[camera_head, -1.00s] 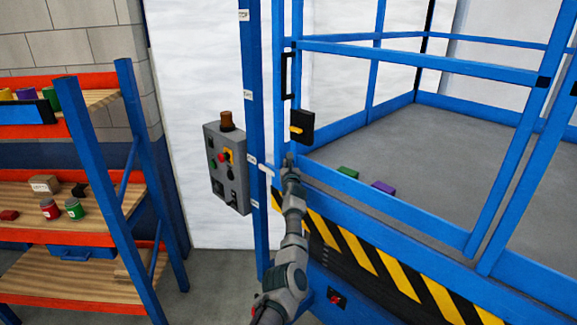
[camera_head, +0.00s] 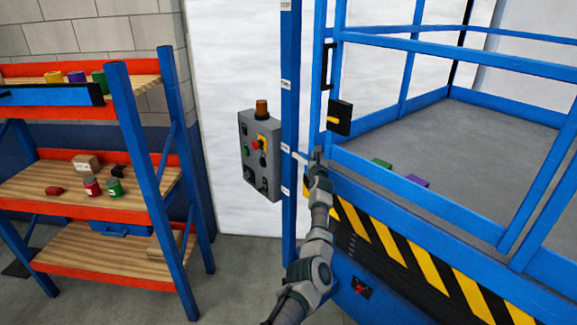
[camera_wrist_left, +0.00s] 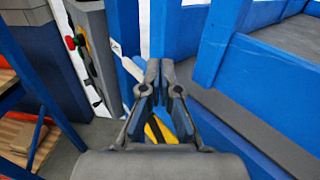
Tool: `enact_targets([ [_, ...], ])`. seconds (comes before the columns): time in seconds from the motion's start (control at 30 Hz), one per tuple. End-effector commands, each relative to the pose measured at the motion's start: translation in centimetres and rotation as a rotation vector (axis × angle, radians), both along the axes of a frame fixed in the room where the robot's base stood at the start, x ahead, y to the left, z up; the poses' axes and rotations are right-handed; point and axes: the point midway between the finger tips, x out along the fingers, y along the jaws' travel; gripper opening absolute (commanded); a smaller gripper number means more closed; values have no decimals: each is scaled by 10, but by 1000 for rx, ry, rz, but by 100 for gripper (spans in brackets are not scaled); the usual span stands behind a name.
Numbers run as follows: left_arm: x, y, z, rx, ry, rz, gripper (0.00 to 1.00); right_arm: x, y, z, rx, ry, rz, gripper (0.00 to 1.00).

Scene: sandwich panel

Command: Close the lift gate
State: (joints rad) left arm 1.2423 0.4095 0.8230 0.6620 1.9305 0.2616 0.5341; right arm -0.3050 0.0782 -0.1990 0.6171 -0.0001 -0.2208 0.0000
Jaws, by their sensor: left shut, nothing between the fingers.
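The lift gate is a blue tube frame (camera_head: 317,100) on the right in the head view. It carries a black upright handle (camera_head: 327,66) and a black latch box (camera_head: 340,117) with a yellow lever. A narrow gap shows between the gate's edge and the blue post (camera_head: 290,90). A small pale bar (camera_head: 300,158) juts from the post. My left gripper (camera_head: 317,154) is shut and empty, below the latch box and just right of this bar. In the left wrist view the closed fingers (camera_wrist_left: 166,72) are beside the pale bar (camera_wrist_left: 131,68). My right gripper is out of view.
A grey control box (camera_head: 260,155) with buttons hangs left of the post. A blue and orange shelf (camera_head: 140,150) with jars stands at the left. The lift platform (camera_head: 440,140) holds a green and a purple block. A striped yellow and black edge (camera_head: 400,245) runs below.

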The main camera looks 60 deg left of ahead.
Motion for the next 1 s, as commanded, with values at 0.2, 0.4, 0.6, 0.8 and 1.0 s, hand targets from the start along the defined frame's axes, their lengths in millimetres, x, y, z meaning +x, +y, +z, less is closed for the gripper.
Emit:
enact_targets([
  [0.2, -15, 2, 5, -2, 1, 3, 0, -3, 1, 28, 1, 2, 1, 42],
  [0.4, -42, 6, 1, 5, 5, 16, 0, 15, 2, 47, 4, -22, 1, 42],
  [0.6, -73, 2, -1, 7, 5, 12, 0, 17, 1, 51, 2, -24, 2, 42],
  [0.8, -94, -2, -2, 4, 2, 10, 0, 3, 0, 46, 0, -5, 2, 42],
  [1.0, -101, -4, 0, 1, 2, 7, 0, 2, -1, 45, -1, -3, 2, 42],
])
